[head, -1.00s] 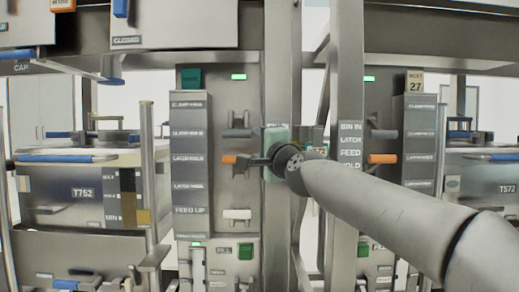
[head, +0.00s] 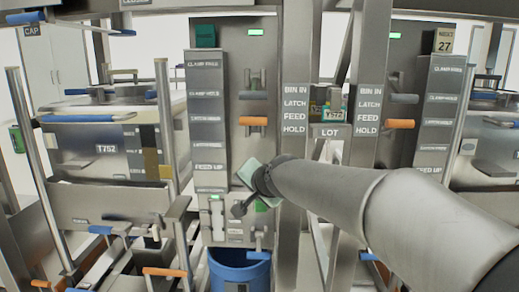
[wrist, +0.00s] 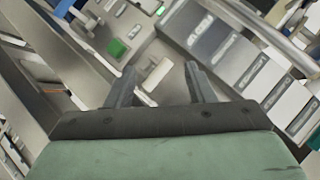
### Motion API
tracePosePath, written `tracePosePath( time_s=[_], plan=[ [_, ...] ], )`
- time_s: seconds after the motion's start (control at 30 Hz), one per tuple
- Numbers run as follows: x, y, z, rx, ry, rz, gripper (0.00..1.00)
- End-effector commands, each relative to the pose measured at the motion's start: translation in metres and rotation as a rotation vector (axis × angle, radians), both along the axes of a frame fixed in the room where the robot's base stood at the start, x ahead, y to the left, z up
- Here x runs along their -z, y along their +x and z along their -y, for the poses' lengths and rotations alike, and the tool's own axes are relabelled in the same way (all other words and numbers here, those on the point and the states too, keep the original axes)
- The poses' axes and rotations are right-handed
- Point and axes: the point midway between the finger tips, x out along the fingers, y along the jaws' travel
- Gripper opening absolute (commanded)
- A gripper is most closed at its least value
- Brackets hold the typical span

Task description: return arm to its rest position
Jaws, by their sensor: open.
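My gripper (head: 240,207) is at the end of my grey arm in the head view. It is in front of the lower part of the left control column, below the orange handle (head: 253,121). In the wrist view my gripper (wrist: 160,82) has its two dark fingers spread, with nothing held between them. A pale lever (wrist: 156,74) shows beyond the fingers, and I cannot tell how far off it is. The green palm body fills the bottom of the wrist view. My wrist hides part of the panel behind it.
A blue bin (head: 238,272) stands below the gripper. A container marked T752 (head: 90,160) sits in a rack at left with steel posts (head: 40,165). Steel uprights (head: 296,60) and a second orange handle (head: 399,124) are near my arm.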

Motion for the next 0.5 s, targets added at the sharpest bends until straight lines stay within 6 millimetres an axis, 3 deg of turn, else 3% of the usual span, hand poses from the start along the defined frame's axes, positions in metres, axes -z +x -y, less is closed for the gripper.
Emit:
tracePosePath(
  time_s=[0.03, 0.07, 0.2, 0.4, 0.5],
  plan=[
    [-0.002, -0.024, 0.003, -0.039, -0.133, -0.076, 0.49],
    [0.007, -0.039, 0.01, -0.059, -0.206, -0.123, 0.49],
    [0.028, -0.12, 0.059, -0.159, -0.484, -0.34, 0.49],
    [0.024, -0.245, 0.125, -0.331, -0.666, -0.612, 0.49],
    [0.023, -0.292, 0.143, -0.416, -0.684, -0.705, 0.49]
  ],
)
